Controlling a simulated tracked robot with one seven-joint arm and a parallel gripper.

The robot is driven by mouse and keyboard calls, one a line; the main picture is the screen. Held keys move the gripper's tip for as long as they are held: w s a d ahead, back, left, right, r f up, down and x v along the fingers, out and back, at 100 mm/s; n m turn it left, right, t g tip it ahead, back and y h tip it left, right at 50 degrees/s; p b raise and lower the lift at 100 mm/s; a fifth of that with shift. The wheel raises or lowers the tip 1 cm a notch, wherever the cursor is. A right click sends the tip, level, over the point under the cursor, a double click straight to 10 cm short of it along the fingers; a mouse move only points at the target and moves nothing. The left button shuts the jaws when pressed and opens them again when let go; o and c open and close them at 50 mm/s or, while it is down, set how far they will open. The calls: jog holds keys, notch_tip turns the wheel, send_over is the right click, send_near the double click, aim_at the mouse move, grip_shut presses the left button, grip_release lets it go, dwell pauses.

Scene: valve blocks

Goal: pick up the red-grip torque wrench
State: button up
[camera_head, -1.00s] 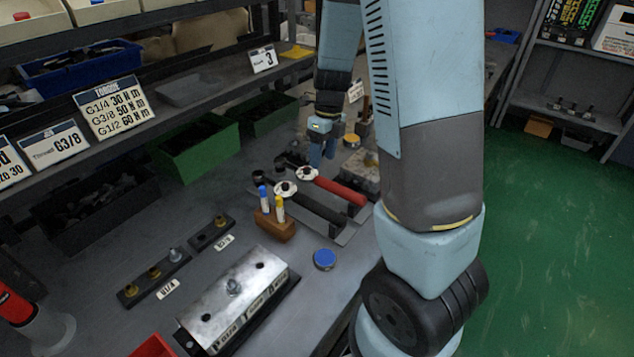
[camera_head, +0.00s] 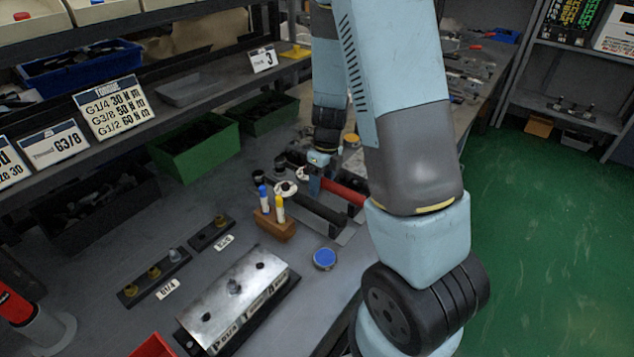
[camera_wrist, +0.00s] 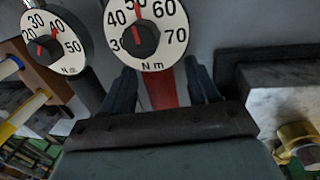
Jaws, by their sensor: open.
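The red-grip torque wrench (camera_head: 345,192) lies on the bench beside a black-grip torque wrench (camera_head: 320,211). In the wrist view its round white dial (camera_wrist: 147,32) reads up to 70 N m, and part of its red grip (camera_wrist: 160,88) shows between my fingers. My gripper (camera_head: 314,185) is low over the red-grip wrench, near its dial end, and hides part of it. In the wrist view my gripper (camera_wrist: 160,85) is open, with one finger on each side of the red grip. Whether the fingers touch it cannot be told. The black-grip wrench's dial (camera_wrist: 55,32) is at the upper left.
A wooden block (camera_head: 274,226) with blue and yellow markers stands close to the wrenches. A blue-topped round tin (camera_head: 325,258) lies in front. A metal valve block (camera_head: 236,297) is nearer. Green bins (camera_head: 195,150) stand behind. A pale block (camera_wrist: 285,95) is right of my gripper.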

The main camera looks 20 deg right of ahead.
grip_shut()
dwell(0.5)
